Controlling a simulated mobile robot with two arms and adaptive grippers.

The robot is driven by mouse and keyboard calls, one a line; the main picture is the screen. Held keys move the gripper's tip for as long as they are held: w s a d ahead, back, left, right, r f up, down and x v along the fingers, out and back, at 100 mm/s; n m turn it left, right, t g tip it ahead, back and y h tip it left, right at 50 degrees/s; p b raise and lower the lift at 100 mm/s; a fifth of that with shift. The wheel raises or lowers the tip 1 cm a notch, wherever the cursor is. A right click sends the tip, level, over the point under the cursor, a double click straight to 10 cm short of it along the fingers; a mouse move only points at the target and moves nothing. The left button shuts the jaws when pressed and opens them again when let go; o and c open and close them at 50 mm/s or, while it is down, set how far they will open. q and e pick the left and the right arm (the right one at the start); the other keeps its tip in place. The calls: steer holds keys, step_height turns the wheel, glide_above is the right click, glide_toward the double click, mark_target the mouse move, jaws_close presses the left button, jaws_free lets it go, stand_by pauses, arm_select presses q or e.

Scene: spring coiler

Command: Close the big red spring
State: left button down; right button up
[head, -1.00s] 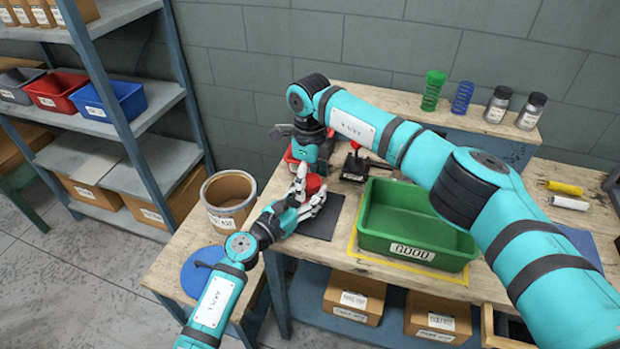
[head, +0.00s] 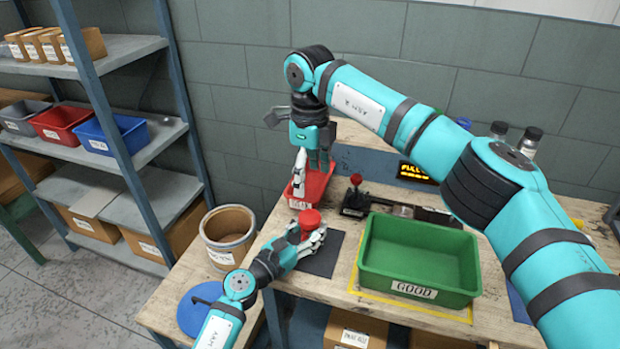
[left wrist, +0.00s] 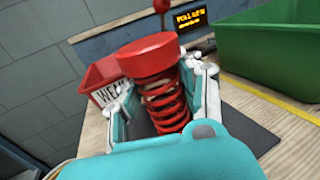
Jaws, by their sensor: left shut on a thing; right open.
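The big red spring shows as a red cap (head: 310,219) in the head view. The left wrist view shows its cap (left wrist: 147,53) on top and spaced red coils (left wrist: 164,104) below. It stands roughly upright over the dark mat (head: 320,258). My left gripper (head: 309,237) is shut on the spring, with a pale finger on each side of the coils. My right gripper (head: 312,170) is open, apart from the spring, above and behind it over a red bin (head: 318,188). The spring's lower end is hidden.
A green bin (head: 420,295) marked GOOD stands right of the mat. A small red-knobbed lever device (head: 356,196) stands behind it, near a lit amber sign (head: 417,172). A brown tub (head: 229,258) and a blue disc (head: 196,310) are on the left.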

arm_select(q)
steer(key=c, duration=0.8)
jaws_free()
steer(key=shift+o, duration=0.2)
steer(key=v, duration=1.2)
steer(key=shift+a, duration=0.1)
